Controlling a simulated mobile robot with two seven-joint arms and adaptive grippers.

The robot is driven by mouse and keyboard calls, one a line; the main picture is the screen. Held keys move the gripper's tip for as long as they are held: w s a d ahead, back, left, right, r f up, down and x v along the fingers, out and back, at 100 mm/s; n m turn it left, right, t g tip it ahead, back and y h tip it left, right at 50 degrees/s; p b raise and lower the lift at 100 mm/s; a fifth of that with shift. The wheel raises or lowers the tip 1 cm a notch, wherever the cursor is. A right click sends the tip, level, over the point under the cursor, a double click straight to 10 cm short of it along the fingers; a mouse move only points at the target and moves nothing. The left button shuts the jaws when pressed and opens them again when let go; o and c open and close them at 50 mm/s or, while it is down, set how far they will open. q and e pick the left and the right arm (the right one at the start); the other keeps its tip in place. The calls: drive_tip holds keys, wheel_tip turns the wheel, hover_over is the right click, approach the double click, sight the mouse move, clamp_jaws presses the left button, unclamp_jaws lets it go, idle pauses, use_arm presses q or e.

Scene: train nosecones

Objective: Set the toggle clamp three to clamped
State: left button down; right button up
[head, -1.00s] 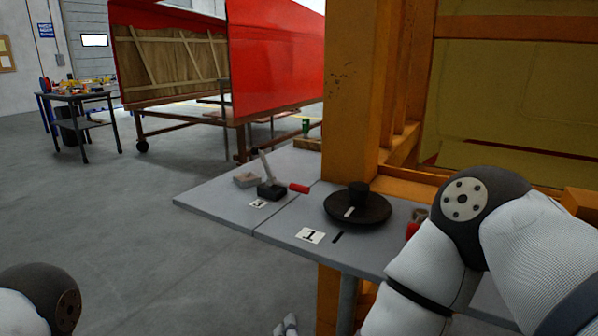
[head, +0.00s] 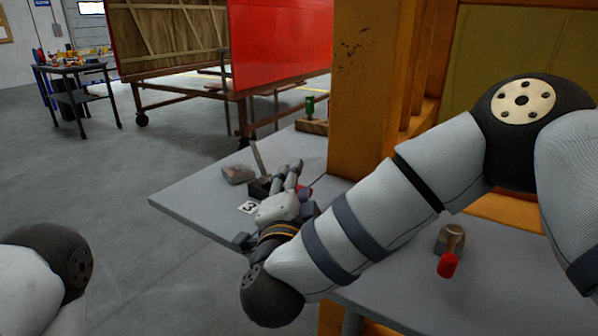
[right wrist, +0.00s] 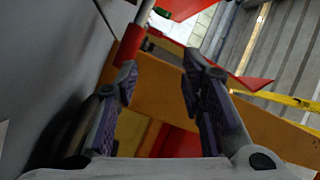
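My right gripper (head: 291,172) is at the clamp, close to the handle. In the right wrist view my right gripper (right wrist: 158,78) is open, with its two fingers apart. The red handle (right wrist: 130,46) shows just beyond the left finger's tip; I cannot tell whether they touch. My left gripper is out of view.
The grey table (head: 195,195) holds another red-handled clamp (head: 449,250) at the right. An orange post (head: 362,90) rises behind my right arm. A wooden block with a green item (head: 311,108) stands at the back. Open floor lies to the left.

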sight(299, 186)
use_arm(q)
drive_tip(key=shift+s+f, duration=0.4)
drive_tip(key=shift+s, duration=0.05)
use_arm(e)
drive_tip(key=shift+w+d, duration=0.2)
drive_tip(key=shift+w, duration=0.95)
drive_tip(key=shift+w+d, duration=0.2)
drive_tip(key=shift+w, duration=0.9)
